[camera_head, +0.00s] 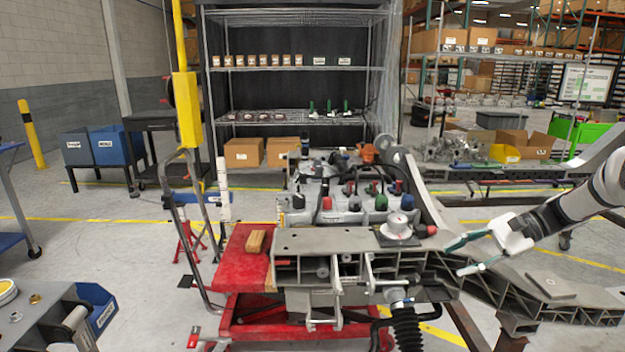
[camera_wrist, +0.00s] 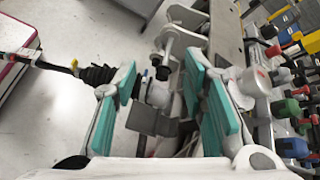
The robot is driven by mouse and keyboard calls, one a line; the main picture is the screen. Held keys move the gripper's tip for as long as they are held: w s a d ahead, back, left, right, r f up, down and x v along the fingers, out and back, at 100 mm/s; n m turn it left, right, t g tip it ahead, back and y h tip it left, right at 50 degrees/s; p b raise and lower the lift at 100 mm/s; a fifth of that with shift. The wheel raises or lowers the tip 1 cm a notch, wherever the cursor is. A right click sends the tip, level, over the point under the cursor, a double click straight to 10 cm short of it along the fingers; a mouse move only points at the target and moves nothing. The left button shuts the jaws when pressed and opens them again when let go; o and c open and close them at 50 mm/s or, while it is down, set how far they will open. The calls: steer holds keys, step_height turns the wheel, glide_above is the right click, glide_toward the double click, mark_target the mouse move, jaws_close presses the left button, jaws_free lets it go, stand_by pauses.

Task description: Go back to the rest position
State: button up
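My gripper (camera_head: 466,256) is at the right in the head view, extended leftward over the right part of the grey metal chassis frame (camera_head: 320,240). Its two teal-padded fingers are spread apart. In the wrist view, my gripper (camera_wrist: 166,88) also shows its two pads apart, with no held object visible between them. Chassis metal and a rod-like part show behind that gap. Whether the fingers touch the frame cannot be told.
A red cart (camera_head: 243,262) holds a small wooden block (camera_head: 256,241). Several coloured-cap parts stand behind the frame. A white round part (camera_head: 397,223) sits on the frame, left of my gripper. A black corrugated boot (camera_head: 407,328) hangs below. Open floor lies at the left.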

steer(key=s+a+r+n+g+h+p, duration=0.1)
steer(key=s+a+r+n+h+p, duration=0.5)
steer(key=s+a+r, duration=0.8)
steer(key=s+r+n+t+h+p, duration=0.2)
steer(key=s+r+n+h, duration=0.1)
steer(key=s, duration=0.8)
steer(key=s+a+r+n+t+h+p, duration=0.1)
steer(key=s+r+n+t+h, duration=0.1)
steer(key=s, duration=1)
steer(key=shift+s+a+r+n+h+p, duration=0.15)
steer(key=shift+r+n+h+p, duration=0.25)
steer(key=shift+r+n+h, duration=0.25)
steer(key=shift+a+r, duration=0.15)
steer(key=shift+c, duration=0.7)
